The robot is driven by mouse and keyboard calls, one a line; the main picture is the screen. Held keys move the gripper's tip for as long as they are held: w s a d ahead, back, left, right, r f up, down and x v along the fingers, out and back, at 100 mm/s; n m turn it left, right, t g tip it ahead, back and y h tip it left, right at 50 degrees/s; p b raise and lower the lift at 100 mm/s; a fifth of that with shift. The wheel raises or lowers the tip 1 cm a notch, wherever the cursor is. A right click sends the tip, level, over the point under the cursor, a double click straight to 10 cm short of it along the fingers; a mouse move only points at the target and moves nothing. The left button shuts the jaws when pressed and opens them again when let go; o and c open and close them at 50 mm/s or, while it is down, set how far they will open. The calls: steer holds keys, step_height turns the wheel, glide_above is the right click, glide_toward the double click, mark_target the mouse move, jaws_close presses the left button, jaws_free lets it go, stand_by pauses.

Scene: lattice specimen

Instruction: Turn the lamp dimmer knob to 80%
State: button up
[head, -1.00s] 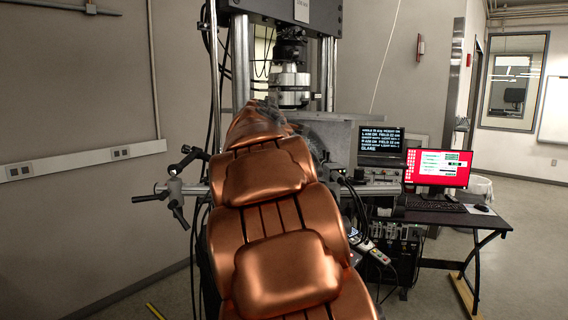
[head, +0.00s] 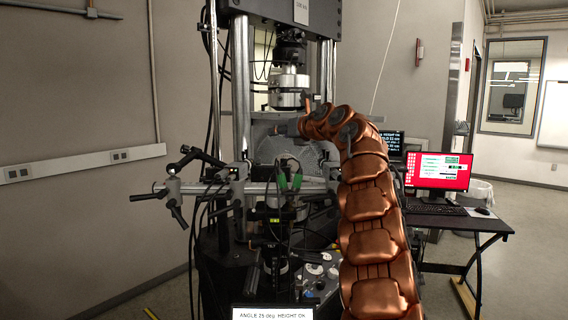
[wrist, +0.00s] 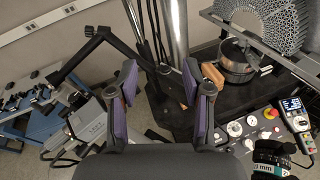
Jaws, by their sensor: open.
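My gripper (wrist: 161,80) is open and empty in the wrist view, with its purple-padded fingers wide apart. A control panel (wrist: 262,140) with several white round knobs and a red button lies to the right of the fingers, apart from them. One white knob (wrist: 234,129) is close beside the right finger in the picture. The panel's white knobs (head: 315,268) also show low in the head view, left of my arm. I cannot tell which knob is the lamp dimmer, and no knob setting is readable.
A lattice specimen (wrist: 262,18) stands at the wrist view's upper right, near a metal column (wrist: 176,30). A black clamp arm (wrist: 125,48), a handheld meter (wrist: 293,108) and a lens (wrist: 272,153) are nearby. A desk with a red screen (head: 438,168) stands right.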

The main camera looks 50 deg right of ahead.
steer(key=n+g, duration=0.1)
steer(key=g, duration=0.1)
glide_toward(285, 159)
steer(key=p+x, duration=0.3)
steer(key=x, duration=0.1)
steer(key=p+x, duration=0.3)
steer(key=x, duration=0.2)
steer(key=shift+w+r, duration=0.15)
steer(key=shift+r, duration=0.05)
steer(key=shift+p+x, duration=0.75)
steer(key=shift+x, duration=0.2)
steer(key=shift+f, duration=0.2)
steer(key=shift+c, duration=0.5)
jaws_close()
